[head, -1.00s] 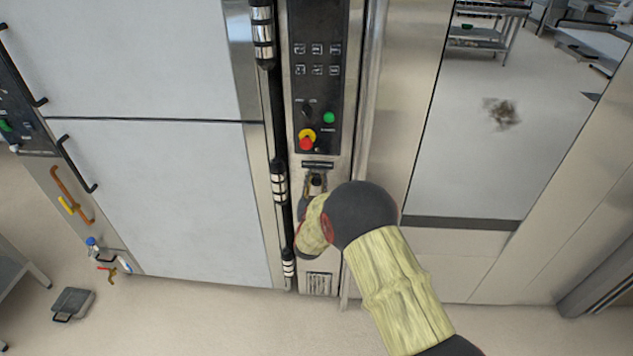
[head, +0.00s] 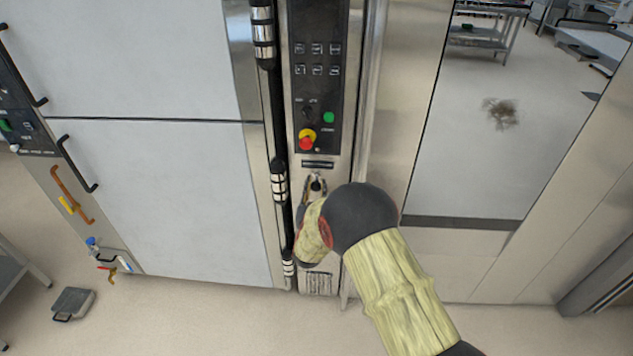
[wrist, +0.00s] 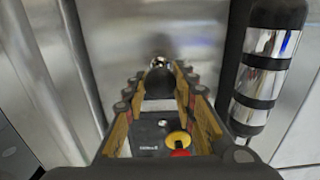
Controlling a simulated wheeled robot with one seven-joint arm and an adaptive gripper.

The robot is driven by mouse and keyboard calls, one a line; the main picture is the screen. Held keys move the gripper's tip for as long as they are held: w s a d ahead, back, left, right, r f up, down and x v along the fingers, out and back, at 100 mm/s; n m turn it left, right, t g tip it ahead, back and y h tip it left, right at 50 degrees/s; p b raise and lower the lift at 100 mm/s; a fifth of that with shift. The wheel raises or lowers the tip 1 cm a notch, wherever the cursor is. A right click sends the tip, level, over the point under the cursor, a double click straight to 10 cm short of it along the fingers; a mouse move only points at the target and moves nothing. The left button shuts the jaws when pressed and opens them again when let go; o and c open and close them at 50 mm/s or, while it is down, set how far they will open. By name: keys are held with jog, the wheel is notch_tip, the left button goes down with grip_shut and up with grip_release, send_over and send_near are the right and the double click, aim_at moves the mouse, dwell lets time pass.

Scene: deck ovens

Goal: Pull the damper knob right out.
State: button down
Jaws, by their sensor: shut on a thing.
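The damper knob (wrist: 160,78) is a small dark round knob with a shiny end. In the wrist view it sits between the tips of my gripper (wrist: 160,72), which is shut on it. In the head view the knob (head: 316,187) shows as a dark spot low on the narrow control column, under a dark slot. My gripper (head: 315,192) is around it there, partly hidden by my own wrist. How far the knob stands out from the panel cannot be told.
Above the knob are a red and yellow emergency button (head: 307,139), a green button (head: 328,117) and a black keypad panel (head: 316,60). A black and chrome upright bar (head: 279,181) runs close on the left. A steel post (head: 365,120) stands on the right.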

jog(key=shift+s+a, duration=0.1)
jog(key=shift+s, duration=1.1)
jog(key=shift+s+f, duration=0.1)
jog(key=c, duration=1.7)
grip_release()
jog(key=shift+s, duration=0.15)
jog(key=shift+o, duration=1.2)
send_near(315, 188)
jog(key=s, duration=0.3)
jog(key=shift+s, duration=0.4)
